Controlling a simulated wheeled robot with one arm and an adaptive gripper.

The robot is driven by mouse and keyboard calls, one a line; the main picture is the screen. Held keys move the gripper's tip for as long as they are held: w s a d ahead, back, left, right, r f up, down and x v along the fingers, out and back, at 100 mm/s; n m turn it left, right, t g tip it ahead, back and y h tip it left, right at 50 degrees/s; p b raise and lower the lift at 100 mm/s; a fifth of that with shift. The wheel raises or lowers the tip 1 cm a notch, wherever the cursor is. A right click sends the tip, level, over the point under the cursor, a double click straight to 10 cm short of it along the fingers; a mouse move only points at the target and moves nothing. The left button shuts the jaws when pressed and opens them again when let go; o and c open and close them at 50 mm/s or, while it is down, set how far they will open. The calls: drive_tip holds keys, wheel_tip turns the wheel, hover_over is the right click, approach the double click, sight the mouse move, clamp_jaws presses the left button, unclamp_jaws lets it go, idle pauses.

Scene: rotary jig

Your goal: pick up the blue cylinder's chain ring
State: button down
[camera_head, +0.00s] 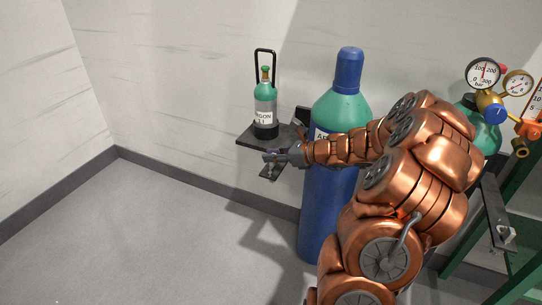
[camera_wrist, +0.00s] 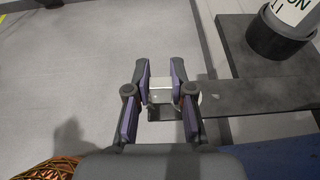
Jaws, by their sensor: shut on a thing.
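The tall blue cylinder (camera_head: 313,210), with a green shoulder and a blue cap, stands by the wall, partly hidden behind my arm. My gripper (camera_head: 270,156) is to the left of it, near the front of a dark bracket. In the wrist view my gripper (camera_wrist: 161,84) is shut on a small pale metal piece, which looks like the chain ring (camera_wrist: 160,97). The ring lies between the fingertips at the end of a dark flat bar (camera_wrist: 245,97). I cannot make out the chain. The cylinder's blue side (camera_wrist: 285,164) shows at the lower right.
A small green-topped argon bottle (camera_head: 265,108) stands on a dark shelf (camera_head: 247,141) just behind my gripper. A regulator with gauges (camera_head: 484,73) and a green frame (camera_head: 480,225) are at the right. The floor (camera_head: 130,235) at the left is clear.

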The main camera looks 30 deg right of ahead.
drive_tip(key=s+a+r+p, duration=0.1)
drive_tip(key=s+a, duration=0.1)
drive_tip(key=s, duration=1.2)
drive_tip(key=shift+a+r, duration=0.15)
drive_tip(key=shift+a, duration=0.15)
